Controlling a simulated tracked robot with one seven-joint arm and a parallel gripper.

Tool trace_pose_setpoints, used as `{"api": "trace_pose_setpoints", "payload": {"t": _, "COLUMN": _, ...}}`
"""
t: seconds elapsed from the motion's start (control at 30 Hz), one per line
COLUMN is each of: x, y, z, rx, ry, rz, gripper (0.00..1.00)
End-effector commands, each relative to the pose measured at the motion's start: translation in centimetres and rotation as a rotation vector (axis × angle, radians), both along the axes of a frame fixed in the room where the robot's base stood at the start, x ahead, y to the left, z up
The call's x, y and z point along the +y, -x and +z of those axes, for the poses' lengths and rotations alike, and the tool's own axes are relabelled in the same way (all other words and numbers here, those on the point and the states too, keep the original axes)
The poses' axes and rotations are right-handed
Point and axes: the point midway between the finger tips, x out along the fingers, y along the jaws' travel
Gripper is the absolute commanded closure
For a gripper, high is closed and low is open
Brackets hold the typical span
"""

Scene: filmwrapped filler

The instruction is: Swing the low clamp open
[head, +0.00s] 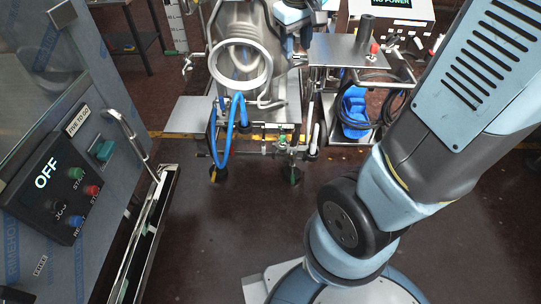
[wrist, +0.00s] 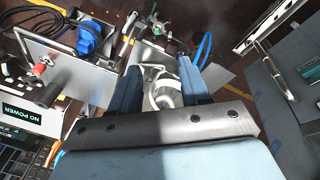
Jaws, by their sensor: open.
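My gripper (wrist: 158,86) is open, with its two blue fingers spread and nothing visible between them. Beyond the fingers in the wrist view is the shiny steel body of the filler (wrist: 163,92). The filler also shows in the head view (head: 240,85), with a ring-shaped pipe and a blue hose (head: 243,112) in front. My gripper partly shows at the top of the head view (head: 291,15), beside the filler's upper part. Small fittings with green parts (head: 282,147) sit low on the filler's frame. I cannot tell which fitting is the low clamp or whether it is shut.
A control panel reading OFF (head: 48,187) stands on a film-wrapped cabinet at left. A steel side table (head: 340,49) stands right of the filler, with a blue pump (head: 355,108) and dark cables below. A box reads NO POWER (head: 398,8). The floor in front (head: 215,235) is clear.

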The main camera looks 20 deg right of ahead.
Motion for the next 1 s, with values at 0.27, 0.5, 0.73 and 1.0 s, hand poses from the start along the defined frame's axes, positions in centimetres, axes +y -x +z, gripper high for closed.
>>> {"api": "trace_pose_setpoints", "payload": {"t": 0.27, "x": 1.9, "y": -5.5, "z": -5.8, "rx": 0.114, "ry": 0.115, "rz": 0.123, "gripper": 0.54}}
{"api": "trace_pose_setpoints", "payload": {"t": 0.5, "x": 3.7, "y": -9.3, "z": -11.5, "rx": 0.2, "ry": 0.226, "rz": 0.236, "gripper": 0.54}}
{"api": "trace_pose_setpoints", "payload": {"t": 0.73, "x": 5.6, "y": -12.2, "z": -17.5, "rx": 0.28, "ry": 0.343, "rz": 0.356, "gripper": 0.54}}
{"api": "trace_pose_setpoints", "payload": {"t": 1.0, "x": 7.7, "y": -14.6, "z": -25.1, "rx": 0.366, "ry": 0.49, "rz": 0.507, "gripper": 0.54}}
